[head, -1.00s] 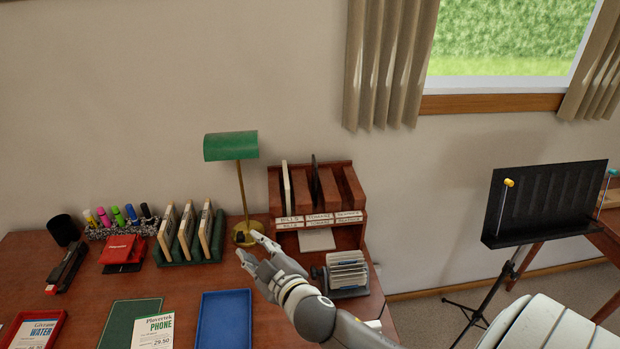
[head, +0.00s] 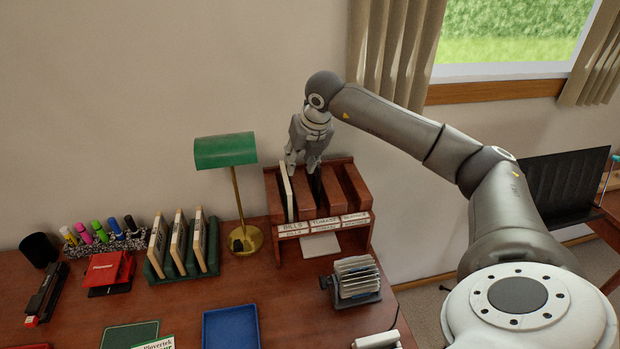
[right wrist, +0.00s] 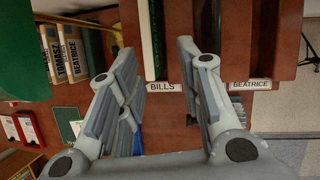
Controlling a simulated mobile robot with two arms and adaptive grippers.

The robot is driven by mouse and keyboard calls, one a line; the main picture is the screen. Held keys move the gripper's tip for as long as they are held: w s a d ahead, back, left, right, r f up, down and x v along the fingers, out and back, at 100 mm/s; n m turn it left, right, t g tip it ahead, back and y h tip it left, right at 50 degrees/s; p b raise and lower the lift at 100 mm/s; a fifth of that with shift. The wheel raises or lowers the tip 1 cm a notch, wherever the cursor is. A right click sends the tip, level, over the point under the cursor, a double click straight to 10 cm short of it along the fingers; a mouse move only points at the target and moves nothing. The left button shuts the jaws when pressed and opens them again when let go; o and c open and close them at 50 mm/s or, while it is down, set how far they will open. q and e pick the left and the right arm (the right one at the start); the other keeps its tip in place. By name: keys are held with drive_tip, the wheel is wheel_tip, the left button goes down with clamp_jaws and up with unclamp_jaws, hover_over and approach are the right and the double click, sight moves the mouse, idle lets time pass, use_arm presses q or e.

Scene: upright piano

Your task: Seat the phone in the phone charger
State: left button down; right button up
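My right gripper (head: 303,162) is open, pointing down over the left slots of the wooden sorter (head: 294,232). I cannot tell whether the dark slab is the phone. No phone charger is clearly recognisable; a small black object (head: 237,240) sits at the lamp's base. My left gripper is not in view.
A green lamp (head: 226,151) stands left of the sorter. A card file (head: 356,281) stands in front of it. My right arm spans the right side.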

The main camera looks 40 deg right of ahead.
drive_tip(key=m+h, duration=0.1)
drive_tip(key=h, duration=0.1)
approach(316, 171)
drive_tip(key=w, duration=0.2)
drive_tip(key=shift+g, duration=0.4)
drive_tip(key=x, duration=0.2)
drive_tip(key=p+x, duration=0.1)
drive_tip(key=x, duration=0.2)
drive_tip(key=shift+s+d+f, duration=0.1)
drive_tip(key=shift+s+d, duration=0.05)
drive_tip(key=shift+d, duration=0.25)
drive_tip(key=shift+f, duration=0.3)
drive_tip(key=p+x, duration=0.3)
drive_tip(key=x, duration=0.2)
drive_tip(key=shift+s+d, duration=0.1)
drive_tip(key=shift+f, duration=0.25)
drive_tip(key=shift+r, duration=0.1)
clamp_jaws()
